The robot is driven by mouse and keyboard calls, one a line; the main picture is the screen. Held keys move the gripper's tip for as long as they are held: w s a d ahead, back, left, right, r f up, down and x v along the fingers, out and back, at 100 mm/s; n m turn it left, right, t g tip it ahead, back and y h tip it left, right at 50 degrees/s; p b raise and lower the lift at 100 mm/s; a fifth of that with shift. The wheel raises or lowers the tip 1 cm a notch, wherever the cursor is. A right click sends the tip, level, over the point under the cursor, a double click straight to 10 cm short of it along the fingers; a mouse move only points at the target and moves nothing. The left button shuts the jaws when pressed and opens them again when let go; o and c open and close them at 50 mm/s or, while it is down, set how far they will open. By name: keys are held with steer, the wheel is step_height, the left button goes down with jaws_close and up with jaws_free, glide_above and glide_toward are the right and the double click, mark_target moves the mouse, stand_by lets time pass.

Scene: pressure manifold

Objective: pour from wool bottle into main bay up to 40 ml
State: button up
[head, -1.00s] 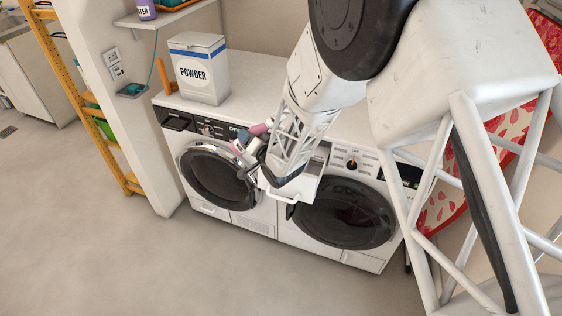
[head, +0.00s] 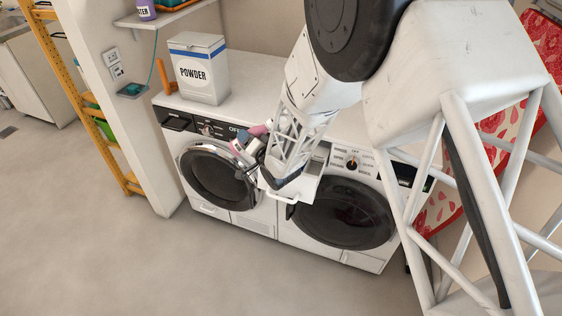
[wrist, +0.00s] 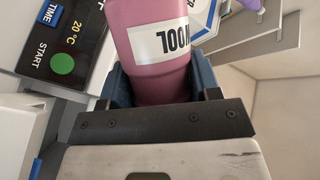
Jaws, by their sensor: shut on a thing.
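My gripper (head: 254,146) is shut on the pink wool bottle (wrist: 155,45), which has a white label with its print upside down in the wrist view. Blue finger pads sit on both sides of the bottle. In the head view the bottle (head: 260,129) is tilted, in front of the machines' control panels. The white detergent drawer (head: 305,190) of the right machine is pulled out, and my gripper is at its upper left. My arm hides most of the drawer's inside, so the main bay and any liquid in it cannot be made out.
A white powder box (head: 200,85) stands on the left machine, with an orange object (head: 166,75) beside it. The left machine's round door (head: 215,178) is below my gripper. A shelf (head: 165,14) is at the upper left. The floor in front is clear.

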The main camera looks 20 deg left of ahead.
steer(key=shift+s+a+r+m+t, duration=0.15)
steer(key=shift+a+r+m+t, duration=0.25)
steer(key=shift+m, duration=0.3)
stand_by(1.7)
steer(key=shift+s+m+y, duration=0.1)
steer(key=shift+m+y, duration=0.5)
steer(key=shift+m, duration=0.2)
stand_by(1.7)
steer(key=shift+d+m+t, duration=0.2)
steer(key=shift+m+t, duration=0.3)
steer(key=shift+m, duration=0.4)
stand_by(1.6)
steer(key=shift+a+r+n+g, duration=0.1)
steer(key=shift+a+n+g, duration=0.25)
steer(key=shift+n, duration=0.55)
steer(key=shift+d+n+g+h, duration=0.3)
steer(key=shift+n+h, duration=0.1)
steer(key=shift+n, duration=0.4)
